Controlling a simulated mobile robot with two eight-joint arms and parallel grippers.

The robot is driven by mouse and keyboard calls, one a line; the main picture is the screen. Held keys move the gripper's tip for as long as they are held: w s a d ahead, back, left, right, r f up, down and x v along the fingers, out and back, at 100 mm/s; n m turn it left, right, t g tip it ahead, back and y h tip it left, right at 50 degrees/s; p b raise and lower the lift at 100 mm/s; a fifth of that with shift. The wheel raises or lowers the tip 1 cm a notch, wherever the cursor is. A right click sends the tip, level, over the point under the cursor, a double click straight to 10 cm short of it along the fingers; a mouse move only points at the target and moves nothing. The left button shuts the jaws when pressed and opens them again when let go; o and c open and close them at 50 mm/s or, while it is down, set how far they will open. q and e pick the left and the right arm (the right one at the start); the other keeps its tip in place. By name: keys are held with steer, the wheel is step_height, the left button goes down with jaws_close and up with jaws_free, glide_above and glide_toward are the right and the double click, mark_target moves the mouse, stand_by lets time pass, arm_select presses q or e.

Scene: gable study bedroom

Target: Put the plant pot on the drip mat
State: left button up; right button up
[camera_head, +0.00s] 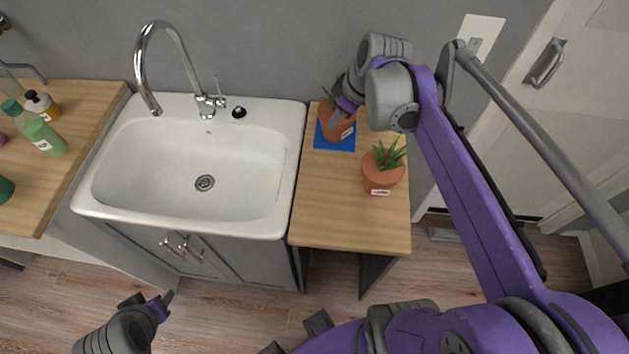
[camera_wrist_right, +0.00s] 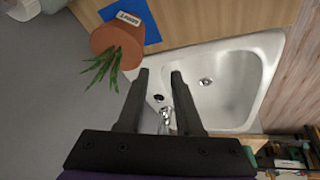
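One terracotta plant pot (camera_head: 336,123) with a white label and a spiky green plant stands on the blue drip mat (camera_head: 323,141) at the back of the wooden top. It also shows in the right wrist view (camera_wrist_right: 117,42), over the mat (camera_wrist_right: 146,27). A second, similar pot (camera_head: 381,174) stands on bare wood nearer the front. My right gripper (camera_head: 345,103) is at the pot on the mat and partly covers it. In the wrist view its fingers (camera_wrist_right: 159,72) are apart with nothing between them; the pot is beside them. My left gripper (camera_head: 160,302) is low at the left, away from the pots.
A white sink (camera_head: 204,155) with a tall tap (camera_head: 172,35) lies left of the wooden top (camera_head: 338,222). The front of the wooden top is clear. A wall is close behind the mat.

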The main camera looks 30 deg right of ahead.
steer(key=s+a+f+m, duration=0.1)
steer(key=s+a+f, duration=0.2)
steer(key=s+a, duration=0.1)
steer(key=s+a+f+m, duration=0.2)
steer(key=s+a+f, duration=0.2)
steer(key=a, duration=0.2)
steer(key=s+a+f+m, duration=0.1)
steer(key=s+a+f, duration=0.2)
steer(key=a, duration=0.2)
steer(key=shift+s+a+f+m+t+h, duration=0.3)
steer(key=shift+s+f+m+t, duration=0.1)
steer(key=shift+f, duration=0.1)
steer(key=shift+a, duration=0.1)
